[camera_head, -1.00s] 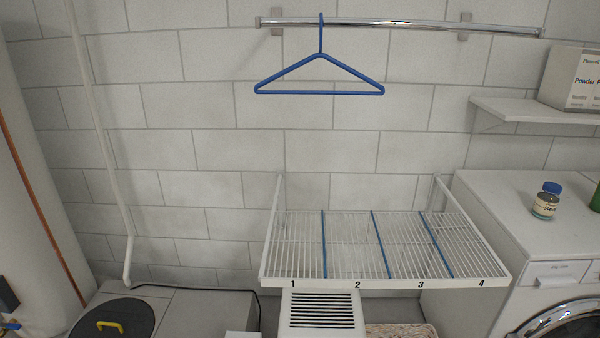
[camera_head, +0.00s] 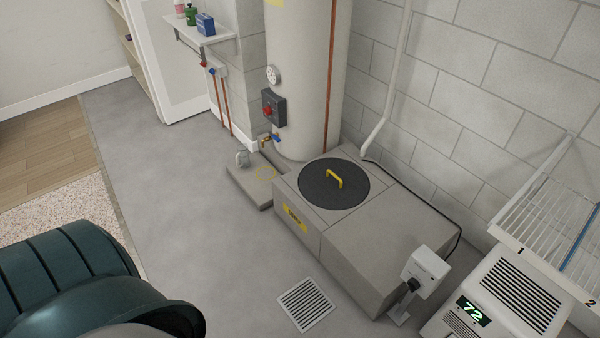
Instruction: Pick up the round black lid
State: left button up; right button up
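The round black lid (camera_head: 318,188) lies flat on top of a low grey box-shaped plinth (camera_head: 380,235), near its back left end. A yellow handle (camera_head: 334,178) stands up from the lid's middle. Nothing covers the lid. Neither of my grippers shows in the head view.
A tall water heater (camera_head: 300,80) stands behind the lid. A white outlet box (camera_head: 424,270) with a black plug is at the plinth's right front. A dehumidifier (camera_head: 505,295) and wire rack (camera_head: 545,205) are at right. A floor drain (camera_head: 306,304) lies in front; open floor extends left.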

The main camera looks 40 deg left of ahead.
aim_at(331, 182)
jog(key=u, duration=0.9)
jog(key=i+j+z, duration=0.1)
jog(key=z, duration=0.6)
jog(key=i+j+z, duration=0.35)
jog(key=j, duration=0.25)
jog(key=i+j+z, duration=0.2)
jog(key=j, duration=0.15)
jog(key=i+j, duration=0.15)
jog(key=j, duration=0.2)
jog(key=i+j, duration=0.15)
jog(key=j, duration=0.25)
jog(key=i+j+z, duration=0.1)
jog(key=j, duration=0.25)
jog(key=i+j, duration=0.2)
jog(key=j, duration=0.2)
jog(key=i+j, duration=0.15)
jog(key=j, duration=0.25)
jog(key=z, duration=0.05)
